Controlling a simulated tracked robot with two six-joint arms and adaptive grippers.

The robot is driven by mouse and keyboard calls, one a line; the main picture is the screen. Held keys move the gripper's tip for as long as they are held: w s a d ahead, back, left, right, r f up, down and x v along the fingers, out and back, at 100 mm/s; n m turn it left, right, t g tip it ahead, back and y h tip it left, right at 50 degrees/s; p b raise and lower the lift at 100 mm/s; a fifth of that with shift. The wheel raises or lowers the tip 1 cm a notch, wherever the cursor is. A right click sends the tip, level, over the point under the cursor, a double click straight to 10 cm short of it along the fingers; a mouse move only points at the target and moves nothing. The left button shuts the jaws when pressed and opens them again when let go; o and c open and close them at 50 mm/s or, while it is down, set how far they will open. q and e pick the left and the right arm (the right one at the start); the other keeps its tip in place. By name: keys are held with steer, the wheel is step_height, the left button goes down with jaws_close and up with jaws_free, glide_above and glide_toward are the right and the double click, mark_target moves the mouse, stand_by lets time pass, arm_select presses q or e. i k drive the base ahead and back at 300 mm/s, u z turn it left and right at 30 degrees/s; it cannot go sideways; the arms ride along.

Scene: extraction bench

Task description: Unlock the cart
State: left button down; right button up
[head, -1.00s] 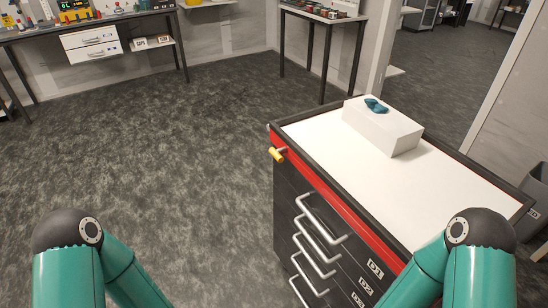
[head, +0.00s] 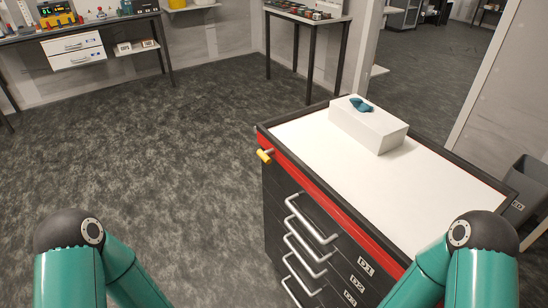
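The cart (head: 300,152) is a black drawer cabinet with a red band under its top edge and a white top. A yellow piece (head: 264,156), perhaps the lock lever or key, sticks out at the far left corner of the red band. Several drawers with silver handles (head: 312,219) are on the front; labels such as D1 show. My two teal arms come in at the lower left and lower right. Both grippers are outside the picture, so their state is hidden. Nothing of mine is seen touching the yellow piece.
A white box (head: 368,130) with a small blue object (head: 360,104) on it stands on the cart top. A bench with white drawers (head: 74,50) is at the back left, a small table (head: 306,14) at the back. A grey bin (head: 526,190) is at right. Floor left of the cart is clear.

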mark_target(265, 155)
steer(key=u, duration=1.1)
steer(key=i, duration=0.15)
steer(key=z, duration=2.6)
steer(key=k, duration=1.2)
steer(key=u, duration=3.8)
steer(key=k, duration=0.1)
steer(key=z, duration=1.9)
steer(key=i, duration=1)
steer(key=z, duration=0.05)
